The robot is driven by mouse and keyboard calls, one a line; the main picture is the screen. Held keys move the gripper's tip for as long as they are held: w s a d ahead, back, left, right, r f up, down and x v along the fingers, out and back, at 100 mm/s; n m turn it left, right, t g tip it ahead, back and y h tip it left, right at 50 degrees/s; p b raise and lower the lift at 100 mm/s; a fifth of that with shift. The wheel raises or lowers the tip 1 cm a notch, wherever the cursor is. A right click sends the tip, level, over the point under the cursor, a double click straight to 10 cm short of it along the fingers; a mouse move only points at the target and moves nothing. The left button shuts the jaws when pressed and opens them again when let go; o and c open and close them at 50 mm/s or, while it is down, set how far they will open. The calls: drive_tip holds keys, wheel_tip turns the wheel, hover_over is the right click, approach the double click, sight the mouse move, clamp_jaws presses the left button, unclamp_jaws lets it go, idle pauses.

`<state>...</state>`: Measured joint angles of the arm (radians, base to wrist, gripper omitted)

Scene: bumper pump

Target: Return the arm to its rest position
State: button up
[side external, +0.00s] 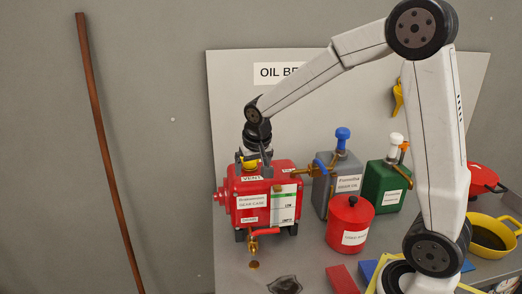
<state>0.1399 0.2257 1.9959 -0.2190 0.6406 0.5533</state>
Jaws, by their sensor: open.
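My gripper (250,160) points down at the top of the red gear case (240,212), at its vent end. It is open. A small yellow part (251,164) shows at the fingertips on top of the case; I cannot tell whether the fingers touch it. My arm reaches from its base at the lower right, up and over to the left. The gear case carries a "VENT" label, a white-and-green gauge panel (286,205) and a brass outlet with a red handle (264,232) low on its front.
Behind and right stand a grey oil can (344,185) with a blue cap, a green can (383,192) and a red lidded pot (349,222). A yellow pan (492,236) sits at the right. A dark stain (284,284) marks the bench front.

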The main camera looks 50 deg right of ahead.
drive_tip(key=s+a+f+n+y, duration=0.1)
drive_tip(key=s+a+f+n, duration=0.2)
drive_tip(key=s, duration=0.4)
drive_tip(key=s+a+f+n+y, duration=0.1)
drive_tip(key=s+a+f+n, duration=0.2)
drive_tip(key=s, duration=0.5)
drive_tip(key=shift+a+f, duration=0.8)
drive_tip(key=shift+a, duration=0.4)
